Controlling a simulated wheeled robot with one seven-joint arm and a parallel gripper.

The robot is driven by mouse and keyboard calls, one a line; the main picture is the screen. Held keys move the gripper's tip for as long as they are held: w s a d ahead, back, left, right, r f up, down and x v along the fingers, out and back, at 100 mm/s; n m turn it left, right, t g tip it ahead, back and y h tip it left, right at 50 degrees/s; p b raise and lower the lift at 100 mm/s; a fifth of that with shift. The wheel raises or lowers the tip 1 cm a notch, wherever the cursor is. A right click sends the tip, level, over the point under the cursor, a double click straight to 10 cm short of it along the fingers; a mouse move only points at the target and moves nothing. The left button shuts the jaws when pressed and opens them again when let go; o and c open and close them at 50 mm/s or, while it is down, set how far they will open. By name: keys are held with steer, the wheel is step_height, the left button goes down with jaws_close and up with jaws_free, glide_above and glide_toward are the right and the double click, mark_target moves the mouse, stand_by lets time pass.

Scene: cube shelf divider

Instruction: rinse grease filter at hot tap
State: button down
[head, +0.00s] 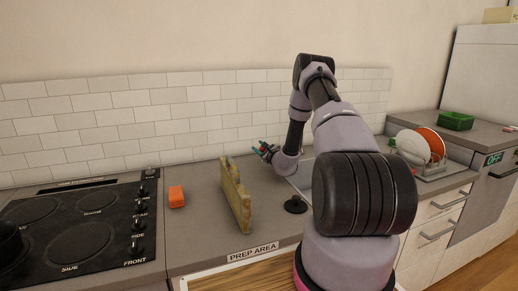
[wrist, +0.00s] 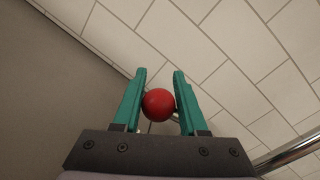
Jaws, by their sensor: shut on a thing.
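My gripper (wrist: 158,100) has teal fingers closed on both sides of a red round knob (wrist: 158,106) in the wrist view. It looks like the hot tap's knob; thin metal shows behind it. In the head view my gripper (head: 266,150) is near the tiled wall, above the back of the counter, and the knob is too small to make out. A yellowish, stained slab (head: 236,197), perhaps the grease filter, stands upright on the prep area, apart from my gripper. My arm hides most of the sink (head: 302,175). No running water is visible.
A black round plug-like thing (head: 296,204) lies right of the slab. A chrome pipe (wrist: 290,152) crosses the wrist view's corner.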

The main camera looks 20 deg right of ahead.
mark_target(263, 150)
steer(key=shift+s+a+f, duration=0.1)
steer(key=shift+a+f, duration=0.05)
steer(key=shift+f, duration=0.05)
stand_by(0.3)
steer(key=shift+s+n+g+y, duration=0.3)
steer(key=shift+s+n+y, duration=0.3)
steer(key=shift+y, duration=0.35)
steer(key=shift+s+n+g+y, duration=0.3)
steer(key=shift+s+n+y, duration=0.2)
steer(key=shift+n+y, duration=0.35)
steer(key=shift+f, duration=0.1)
steer(key=c, duration=0.5)
jaws_free()
steer(key=shift+d, duration=0.2)
steer(key=shift+d, duration=0.1)
steer(key=shift+s+d, duration=0.15)
steer(key=shift+s, duration=0.2)
steer(key=v, duration=1)
